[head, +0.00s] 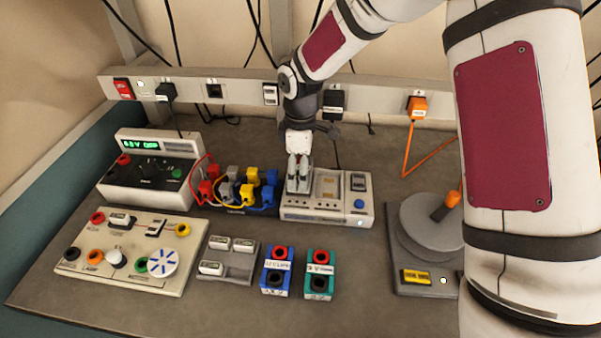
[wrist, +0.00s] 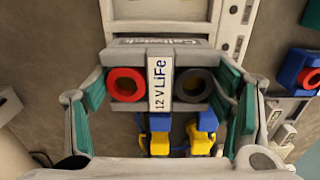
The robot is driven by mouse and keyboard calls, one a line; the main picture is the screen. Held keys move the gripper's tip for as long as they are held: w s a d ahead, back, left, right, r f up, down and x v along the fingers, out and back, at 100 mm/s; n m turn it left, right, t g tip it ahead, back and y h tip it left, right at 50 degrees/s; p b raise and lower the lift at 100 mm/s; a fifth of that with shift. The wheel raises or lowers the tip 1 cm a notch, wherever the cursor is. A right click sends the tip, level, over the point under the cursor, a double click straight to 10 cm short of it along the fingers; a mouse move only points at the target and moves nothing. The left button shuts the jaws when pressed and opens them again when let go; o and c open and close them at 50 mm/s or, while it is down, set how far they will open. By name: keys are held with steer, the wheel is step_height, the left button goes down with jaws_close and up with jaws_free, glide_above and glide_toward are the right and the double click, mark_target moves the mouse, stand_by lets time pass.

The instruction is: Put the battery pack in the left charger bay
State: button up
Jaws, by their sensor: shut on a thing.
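The battery pack (wrist: 160,90) is grey with a red and a black socket and a "12 V LiFe" label. My gripper (wrist: 160,95) is shut on it, with teal pads against its two sides. In the head view my gripper (head: 298,187) points down over the left bay of the pale charger (head: 345,213). The fingers hide most of the pack there, so I cannot tell whether it is seated or just above the bay. The charger's other bay (head: 328,186) looks empty.
Blue and yellow plugs (head: 247,192) stand close left of the charger. A blue pack (head: 277,272) and a teal pack (head: 319,275) stand in front. A grey tray (head: 235,267) and a round grey stand (head: 425,230) are nearby. Bare bench lies right of the charger.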

steer(key=shift+f, duration=0.75)
steer(key=shift+f, duration=0.1)
steer(key=o, duration=1.4)
steer(key=shift+f, duration=0.1)
steer(key=shift+o, duration=0.2)
steer(key=shift+r+b, duration=0.35)
steer(key=shift+r, duration=3.6)
steer(key=shift+s, duration=0.1)
